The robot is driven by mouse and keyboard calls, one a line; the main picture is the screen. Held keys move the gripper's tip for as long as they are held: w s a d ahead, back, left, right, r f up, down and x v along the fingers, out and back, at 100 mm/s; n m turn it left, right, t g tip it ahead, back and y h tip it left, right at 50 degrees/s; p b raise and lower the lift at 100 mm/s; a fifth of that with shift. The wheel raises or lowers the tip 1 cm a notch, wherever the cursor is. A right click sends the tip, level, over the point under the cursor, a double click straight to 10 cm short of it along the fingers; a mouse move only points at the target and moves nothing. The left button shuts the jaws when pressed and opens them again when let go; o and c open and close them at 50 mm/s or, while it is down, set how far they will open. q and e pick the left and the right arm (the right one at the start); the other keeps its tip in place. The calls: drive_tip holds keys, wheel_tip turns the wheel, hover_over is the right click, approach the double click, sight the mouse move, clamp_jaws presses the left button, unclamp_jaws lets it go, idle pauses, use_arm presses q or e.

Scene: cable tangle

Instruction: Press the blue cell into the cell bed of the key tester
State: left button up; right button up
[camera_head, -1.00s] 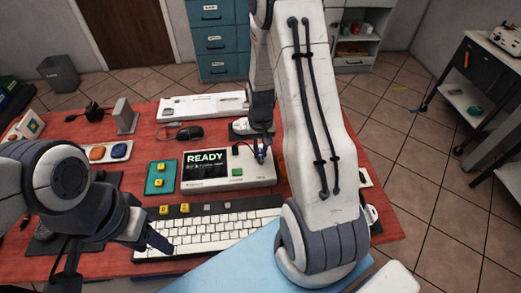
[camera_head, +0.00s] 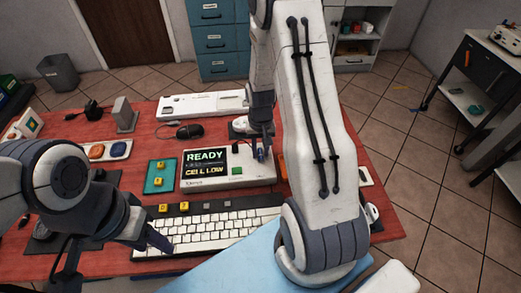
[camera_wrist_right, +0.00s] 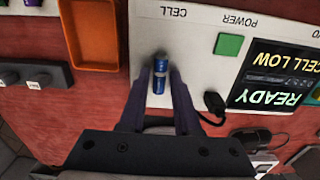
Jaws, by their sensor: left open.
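The key tester (camera_head: 212,183) is a white box on the red table, with a dark screen reading READY and CELL LOW. It also shows in the right wrist view (camera_wrist_right: 200,50), with a CELL label and a green POWER button. The blue cell (camera_wrist_right: 158,78) is at the tester's CELL area, between the fingertips of my right gripper (camera_wrist_right: 160,80), which look closed on its sides. The cell bed is mostly hidden under the cell, and I cannot tell whether the cell is fully seated. My left gripper (camera_head: 115,260) is open and empty, left of the keyboard.
A white keyboard (camera_head: 205,235) lies in front of the tester. A teal pad (camera_head: 160,178) with yellow keycaps is left of it, and a black mouse (camera_head: 189,131) behind. An orange tray (camera_wrist_right: 92,35) is beside the tester in the right wrist view.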

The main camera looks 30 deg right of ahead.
drive_tip(key=shift+r, duration=0.15)
drive_tip(key=shift+r+p, duration=1.65)
drive_tip(key=o, duration=0.6)
drive_tip(key=shift+c, duration=0.2)
drive_tip(key=shift+r, duration=0.1)
drive_tip(key=shift+r+p, duration=2.15)
drive_tip(key=shift+r, duration=0.2)
